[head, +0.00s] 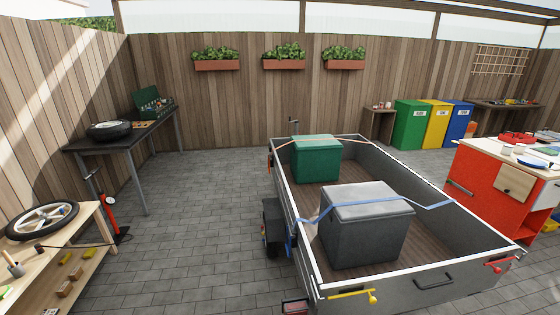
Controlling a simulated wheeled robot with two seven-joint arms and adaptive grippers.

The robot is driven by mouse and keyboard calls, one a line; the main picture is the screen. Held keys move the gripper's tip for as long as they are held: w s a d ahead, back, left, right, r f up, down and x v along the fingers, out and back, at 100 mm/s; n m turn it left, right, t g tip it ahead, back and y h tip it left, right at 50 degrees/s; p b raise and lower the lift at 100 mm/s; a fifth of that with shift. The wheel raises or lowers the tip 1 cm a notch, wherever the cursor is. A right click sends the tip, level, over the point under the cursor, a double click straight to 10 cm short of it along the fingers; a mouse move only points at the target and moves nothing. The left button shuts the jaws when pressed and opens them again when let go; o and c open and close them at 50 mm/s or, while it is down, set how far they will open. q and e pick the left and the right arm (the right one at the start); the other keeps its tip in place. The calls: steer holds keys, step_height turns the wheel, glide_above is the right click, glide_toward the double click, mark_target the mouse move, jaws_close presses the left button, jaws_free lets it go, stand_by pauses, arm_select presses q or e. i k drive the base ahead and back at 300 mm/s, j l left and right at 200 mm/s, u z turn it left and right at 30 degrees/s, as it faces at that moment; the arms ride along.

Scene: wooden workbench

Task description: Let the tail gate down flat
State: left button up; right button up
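The grey trailer (286,208) stands right of centre with its tail gate (402,288) at the near end. I cannot tell whether either latch is fastened. The lower part of the gate is cut off by the picture edge. Neither of my grippers is in view.
A grey box (366,230) under a blue strap and a green box (317,161) under an orange strap stand in the trailer bed. An orange cabinet (490,190) stands to the right. A wooden bench (75,240) is at the left. Paving between bench and trailer is clear.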

mark_target(404, 289)
steer(key=l+z, duration=0.25)
steer(key=z, duration=0.2)
steer(key=i+l+z, duration=0.15)
steer(key=z, duration=0.3)
steer(key=i+l+z, duration=0.15)
steer(key=l+z, duration=0.15)
steer(key=z, duration=0.15)
steer(key=i+l+u, duration=0.15)
steer(key=l, duration=0.25)
